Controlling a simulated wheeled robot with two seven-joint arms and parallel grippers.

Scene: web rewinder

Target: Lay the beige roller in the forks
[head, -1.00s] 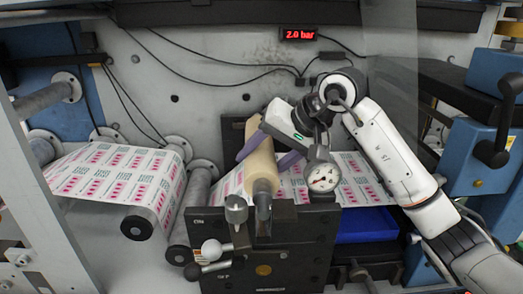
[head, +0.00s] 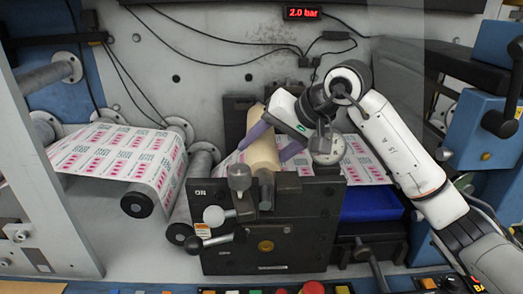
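The beige roller (head: 263,152) points from the back plate toward me, and its grey near shaft end (head: 266,188) is at the top of the dark front stand (head: 295,225), between a round grey knob post and a dark block. I cannot tell whether the shaft rests fully in the near fork. The far end is by a dark bracket at the back, where the seat is hidden. My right gripper (head: 266,152) comes from the upper right with one purple finger on each side of the roller. My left gripper is not in view.
Printed web (head: 112,160) runs over rollers at the left and behind the stand.

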